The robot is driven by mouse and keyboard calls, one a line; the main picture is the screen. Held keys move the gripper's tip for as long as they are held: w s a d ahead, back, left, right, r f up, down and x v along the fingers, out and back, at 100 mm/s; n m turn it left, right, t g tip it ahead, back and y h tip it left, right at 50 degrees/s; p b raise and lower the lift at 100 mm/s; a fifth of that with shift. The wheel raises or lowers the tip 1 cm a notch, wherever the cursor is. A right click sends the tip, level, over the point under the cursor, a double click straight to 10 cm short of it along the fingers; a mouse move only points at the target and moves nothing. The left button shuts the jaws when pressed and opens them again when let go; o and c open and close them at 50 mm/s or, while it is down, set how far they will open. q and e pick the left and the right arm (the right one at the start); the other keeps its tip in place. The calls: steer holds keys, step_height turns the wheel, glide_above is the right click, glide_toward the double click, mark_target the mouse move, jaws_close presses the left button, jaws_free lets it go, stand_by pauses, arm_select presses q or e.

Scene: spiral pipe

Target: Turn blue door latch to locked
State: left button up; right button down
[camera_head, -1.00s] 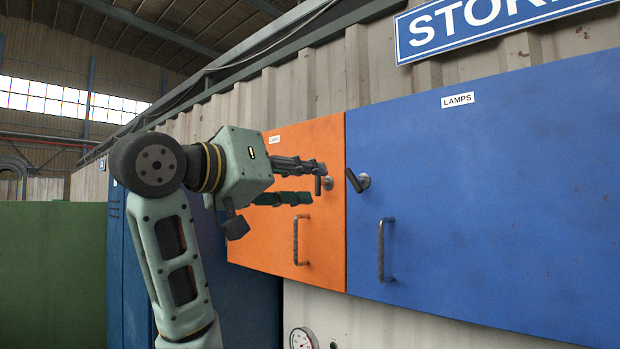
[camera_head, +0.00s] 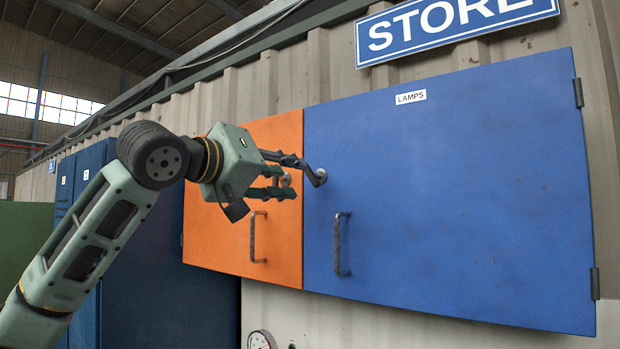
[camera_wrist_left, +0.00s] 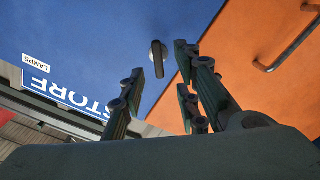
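The blue door (camera_head: 450,190), labelled LAMPS, is closed flat. Its grey latch (camera_head: 321,177) sits near the door's left edge, partly overlapped by my fingers in the head view. In the left wrist view the latch (camera_wrist_left: 158,58) shows its round base and short lever just beyond my fingertips, in line with the gap between them. My left gripper (camera_head: 291,173) is open and reaches the latch from the left; it also shows in the wrist view (camera_wrist_left: 160,76). I cannot tell whether a finger touches the lever. My right gripper is out of view.
The orange door (camera_head: 225,222) adjoins on the left, with its own latch (camera_head: 286,180) behind my fingers and a bar handle (camera_head: 258,237). The blue door's bar handle (camera_head: 341,244) stands out below the latch. A gauge (camera_head: 261,340) sits beneath.

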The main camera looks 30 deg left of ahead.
mark_target(309, 175)
arm_select(q)
steer(key=w+p, duration=0.1)
steer(key=w, duration=0.1)
steer(key=w+p, duration=0.1)
steer(key=w, duration=0.2)
steer(key=w+p, duration=0.1)
steer(key=w, duration=0.1)
steer(key=shift+w+d, duration=0.2)
steer(key=shift+d, duration=0.2)
jaws_close()
